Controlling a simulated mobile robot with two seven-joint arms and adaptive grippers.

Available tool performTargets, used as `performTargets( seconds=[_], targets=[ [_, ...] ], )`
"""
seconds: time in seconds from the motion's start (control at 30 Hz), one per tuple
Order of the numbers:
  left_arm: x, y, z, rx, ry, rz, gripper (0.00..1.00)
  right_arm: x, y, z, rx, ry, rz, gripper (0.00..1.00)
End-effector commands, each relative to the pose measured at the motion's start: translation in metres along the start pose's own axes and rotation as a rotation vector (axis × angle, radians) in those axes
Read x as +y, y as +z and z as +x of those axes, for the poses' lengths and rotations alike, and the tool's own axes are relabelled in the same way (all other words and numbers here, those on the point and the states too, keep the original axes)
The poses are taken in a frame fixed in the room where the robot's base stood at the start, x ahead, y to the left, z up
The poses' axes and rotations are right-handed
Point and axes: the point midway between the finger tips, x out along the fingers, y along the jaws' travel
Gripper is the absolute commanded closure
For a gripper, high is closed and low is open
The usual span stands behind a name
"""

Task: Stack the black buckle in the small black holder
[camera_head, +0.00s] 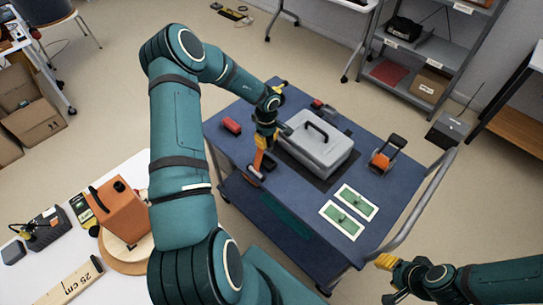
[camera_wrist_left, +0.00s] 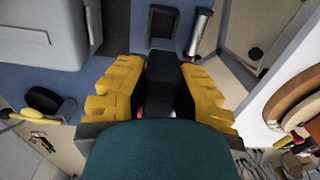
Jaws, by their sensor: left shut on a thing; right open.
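My left gripper (camera_head: 265,140) is over the left part of the blue cart top, beside the grey toolbox. In the left wrist view its yellow fingers are shut on a black piece (camera_wrist_left: 162,78), which looks like the black buckle; the palm side hides part of it. A small black holder-like part (camera_wrist_left: 162,22) lies just beyond the fingertips in that view; I cannot tell whether the held piece touches it. My right gripper (camera_head: 385,276) is open at the lower right, away from these things.
The grey toolbox (camera_head: 326,153) with a black handle stands on the blue cart (camera_head: 290,205). A red item (camera_head: 231,126), an orange-and-black device (camera_head: 387,154) and green cards (camera_head: 349,210) are also on it. A white table (camera_head: 120,275) with an orange box (camera_head: 119,211) is at left.

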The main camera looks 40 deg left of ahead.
Motion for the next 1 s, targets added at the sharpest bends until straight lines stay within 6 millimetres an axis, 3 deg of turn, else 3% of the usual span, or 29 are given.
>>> performTargets(
  seconds=[0.2,0.47,0.7,1.0],
  targets=[
    [-0.001,0.001,0.041,-0.002,-0.003,-0.001,1.0,0.002,0.001,0.006,-0.001,0.001,0.0,0.53],
    [-0.001,0.0,0.063,-0.001,-0.002,0.0,1.0,0.003,0.001,0.008,0.0,0.001,0.0,0.53],
    [-0.001,0.001,0.093,-0.001,-0.003,0.001,1.0,0.003,0.001,0.011,0.0,0.002,0.0,0.53],
    [0.0,0.0,0.095,0.0,0.0,0.001,1.0,0.003,0.001,0.011,0.0,0.002,0.0,0.53]
  ],
)
